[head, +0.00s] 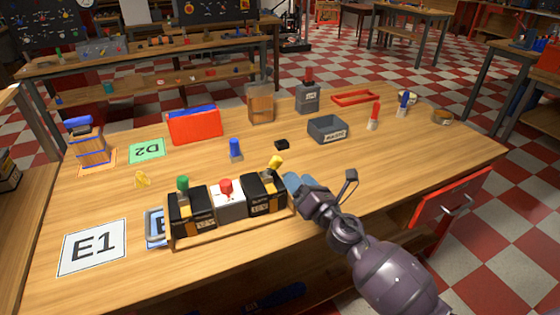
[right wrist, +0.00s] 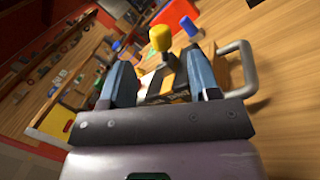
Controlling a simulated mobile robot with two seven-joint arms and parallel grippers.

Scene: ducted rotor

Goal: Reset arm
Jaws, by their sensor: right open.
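My right arm reaches in from the lower right in the head view. Its gripper (head: 294,183) is at the right end of a row of boxes, beside the black box with a yellow knob (head: 275,164). In the right wrist view, the two blue-grey fingers of the gripper (right wrist: 158,56) are spread apart. The yellow knob (right wrist: 160,38) and its box show beyond and between them. Nothing is seen held, and I cannot tell whether a finger touches the box. My left gripper is not in view.
The row also holds a red-knobbed box (head: 228,198) and a green-knobbed box (head: 190,209). An E1 card (head: 93,246) lies front left. A grey bin (head: 327,129), red file holder (head: 194,126) and blue peg (head: 235,150) stand farther back. A red drawer (head: 450,200) juts out at right.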

